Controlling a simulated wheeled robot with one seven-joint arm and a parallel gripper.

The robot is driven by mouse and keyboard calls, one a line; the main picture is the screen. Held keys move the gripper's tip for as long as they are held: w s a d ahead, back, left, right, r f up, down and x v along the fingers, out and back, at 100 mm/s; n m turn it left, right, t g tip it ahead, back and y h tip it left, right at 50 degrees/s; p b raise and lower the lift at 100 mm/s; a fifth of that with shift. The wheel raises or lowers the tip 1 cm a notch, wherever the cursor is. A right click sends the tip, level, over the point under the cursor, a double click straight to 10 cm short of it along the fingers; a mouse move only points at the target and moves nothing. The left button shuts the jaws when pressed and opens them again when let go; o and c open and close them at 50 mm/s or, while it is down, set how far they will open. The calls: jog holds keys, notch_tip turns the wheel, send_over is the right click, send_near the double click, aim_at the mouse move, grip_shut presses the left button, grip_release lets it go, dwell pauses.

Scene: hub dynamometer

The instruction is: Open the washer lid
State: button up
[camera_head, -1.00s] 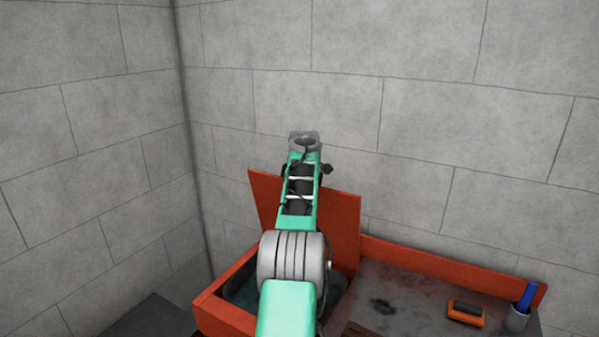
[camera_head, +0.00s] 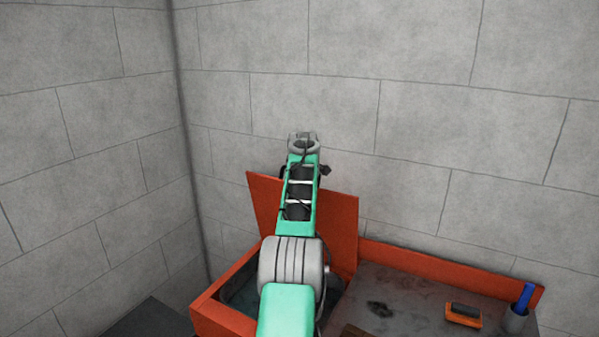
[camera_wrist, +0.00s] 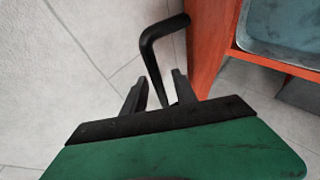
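The orange washer (camera_head: 213,312) stands in the corner with its basin (camera_head: 240,292) exposed. Its orange lid (camera_head: 338,215) stands raised and steep near the back wall, partly hidden by my arm. In the wrist view, the basin (camera_wrist: 285,35) shows at the top right beside an orange panel (camera_wrist: 203,45). A bent black handle (camera_wrist: 152,55) reaches from near that panel down between the dark fingers of my gripper (camera_wrist: 157,82). The fingers are apart, with gaps visible beside the handle. I cannot tell whether they touch it. In the head view, my fingers are hidden.
A grey worktop (camera_head: 400,305) with an orange back edge (camera_head: 440,270) adjoins the washer on the right. On it are an orange-and-black block (camera_head: 463,315) and a cup (camera_head: 515,320) holding a blue item (camera_head: 525,296). Block walls (camera_head: 400,120) close off the back and left.

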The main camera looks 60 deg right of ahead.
jog(key=shift+s+a+r+b, duration=0.2)
jog(key=shift+a+b, duration=0.1)
jog(key=shift+b, duration=0.2)
jog(key=b+v, duration=0.3)
jog(key=v, duration=0.4)
